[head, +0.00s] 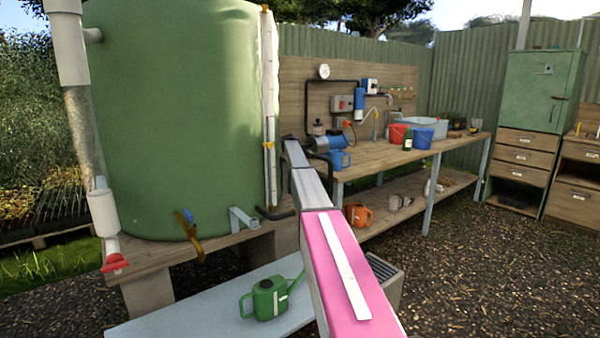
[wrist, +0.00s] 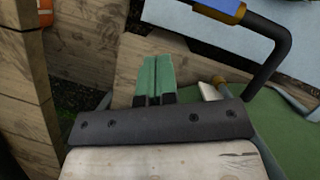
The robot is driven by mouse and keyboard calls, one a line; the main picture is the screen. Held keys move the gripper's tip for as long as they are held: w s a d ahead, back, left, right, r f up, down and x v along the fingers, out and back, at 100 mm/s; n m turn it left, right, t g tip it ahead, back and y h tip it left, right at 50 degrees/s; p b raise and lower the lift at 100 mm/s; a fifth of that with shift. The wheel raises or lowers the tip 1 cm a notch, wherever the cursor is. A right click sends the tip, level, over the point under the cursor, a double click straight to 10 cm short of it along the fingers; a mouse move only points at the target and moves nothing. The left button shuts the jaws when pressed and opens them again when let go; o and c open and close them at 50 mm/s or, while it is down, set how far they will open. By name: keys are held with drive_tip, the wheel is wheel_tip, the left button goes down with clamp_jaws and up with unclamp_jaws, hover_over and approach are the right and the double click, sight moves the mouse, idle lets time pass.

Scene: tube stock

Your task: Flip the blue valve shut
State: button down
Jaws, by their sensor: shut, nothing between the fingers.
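The blue valve (head: 186,218) is low on the front of the green tank (head: 175,110) in the head view. It has a small blue handle above a brass-coloured spout that hangs down over the bench edge. The handle is too small to tell its setting surely. My gripper (wrist: 156,68), with green fingertips, is shut and empty in the wrist view. In the head view my arm reaches away to the right of the valve, and the fingers cannot be made out there. A blue part with a brass collar (wrist: 225,10) shows ahead in the wrist view; I cannot tell which fitting it is.
A red valve (head: 115,262) ends the pipe left of the tank. A green watering can (head: 268,298) stands on a low pale board below. A wooden workbench (head: 400,160) with a blue pump (head: 327,143) is to the right. A dark bent pipe (wrist: 280,50) is near my gripper.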

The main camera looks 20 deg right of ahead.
drive_tip(key=s+d+f, duration=0.4)
drive_tip(key=f, duration=0.2)
drive_tip(key=shift+s+d, duration=0.25)
drive_tip(key=shift+d, duration=0.05)
drive_tip(key=shift+f, duration=0.1)
